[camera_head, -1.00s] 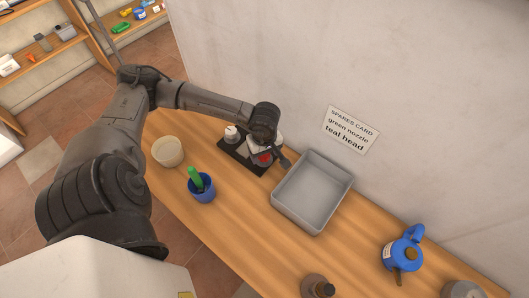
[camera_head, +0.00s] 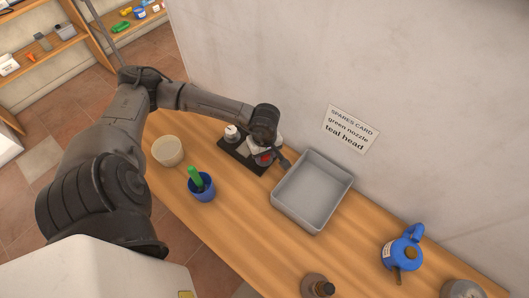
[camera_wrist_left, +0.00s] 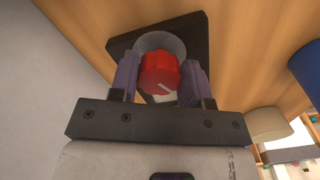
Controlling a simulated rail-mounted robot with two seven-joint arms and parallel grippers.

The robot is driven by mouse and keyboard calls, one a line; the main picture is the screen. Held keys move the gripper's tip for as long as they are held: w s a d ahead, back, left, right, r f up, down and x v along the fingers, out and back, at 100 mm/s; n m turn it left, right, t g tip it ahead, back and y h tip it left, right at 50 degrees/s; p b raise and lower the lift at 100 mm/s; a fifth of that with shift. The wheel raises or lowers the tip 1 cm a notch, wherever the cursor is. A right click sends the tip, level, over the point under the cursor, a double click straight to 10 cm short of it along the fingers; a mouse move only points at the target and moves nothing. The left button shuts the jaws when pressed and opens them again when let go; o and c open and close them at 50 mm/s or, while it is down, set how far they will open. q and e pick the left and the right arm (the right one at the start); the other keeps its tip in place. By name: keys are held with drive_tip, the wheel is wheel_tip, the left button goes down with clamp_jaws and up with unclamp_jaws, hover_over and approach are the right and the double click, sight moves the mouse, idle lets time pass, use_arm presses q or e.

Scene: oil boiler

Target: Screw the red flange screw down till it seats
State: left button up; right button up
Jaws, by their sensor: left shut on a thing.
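The red flange screw (camera_wrist_left: 160,74) shows in the left wrist view as a ridged red knob with a pale mark on its face. My left gripper (camera_wrist_left: 160,80) is shut on it, with one finger on each side. Behind the screw is a round grey part on a dark base plate (camera_wrist_left: 200,35). In the head view the red screw (camera_head: 264,159) shows only partly below my left gripper (camera_head: 268,150), at the dark base plate (camera_head: 232,152). How far down the screw sits is hidden. My right gripper is not in view.
A grey tray (camera_head: 281,198) stands close right of the plate. A blue cup (camera_head: 203,190) with a green piece and a cream pot (camera_head: 168,151) stand to the left. A blue can (camera_head: 401,252) is far right. A wall with a card (camera_head: 351,130) rises behind.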

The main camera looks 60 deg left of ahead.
use_arm(q)
drive_tip(key=shift+f+m+b, duration=0.2)
drive_tip(key=shift+m+b, duration=0.2)
drive_tip(key=shift+b, duration=0.5)
drive_tip(key=m+b, duration=0.7)
drive_tip(key=b, duration=0.2)
drive_tip(key=shift+s+a+m+b, duration=0.1)
drive_tip(key=shift+s+m+b, duration=0.05)
drive_tip(key=shift+m+b, duration=0.25)
drive_tip(key=shift+r+m+b, duration=0.2)
drive_tip(key=shift+m+b, duration=1.65)
drive_tip(key=shift+m, duration=0.25)
drive_tip(key=shift+s, duration=0.1)
drive_tip(key=o, duration=0.9)
wheel_tip(320, 180, up, 14)
drive_tip(key=shift+f+p, duration=0.1)
drive_tip(key=shift+p, duration=0.8)
